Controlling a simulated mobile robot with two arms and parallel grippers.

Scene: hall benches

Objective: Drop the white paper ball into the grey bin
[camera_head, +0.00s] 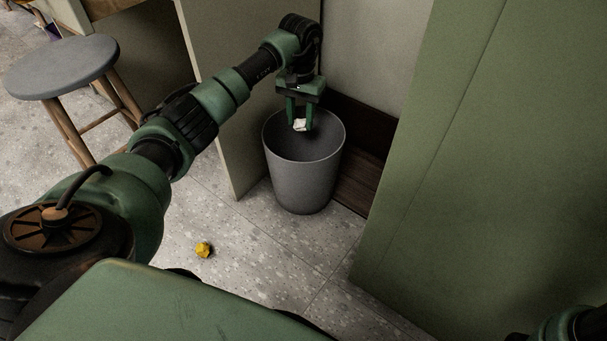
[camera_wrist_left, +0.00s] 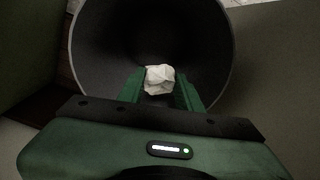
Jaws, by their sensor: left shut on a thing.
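The grey bin (camera_head: 304,180) stands upright on the floor between a beige panel and a green panel. My left gripper (camera_head: 300,126) points down over the bin's mouth, its fingertips at about rim height in the head view. It is shut on the white paper ball (camera_head: 299,124), which sits between the fingertips. In the left wrist view the paper ball (camera_wrist_left: 160,79) shows between the green fingers (camera_wrist_left: 160,88), with the open bin (camera_wrist_left: 106,58) around and beyond it. The bin's bottom is dark, and I cannot tell what lies there. My right gripper is not in view.
A yellow crumpled ball (camera_head: 204,250) lies on the speckled floor in front of the bin. A stool (camera_head: 62,66) with a grey seat stands at the upper left. A beige panel (camera_head: 222,90) and a green panel (camera_head: 440,150) flank the bin closely.

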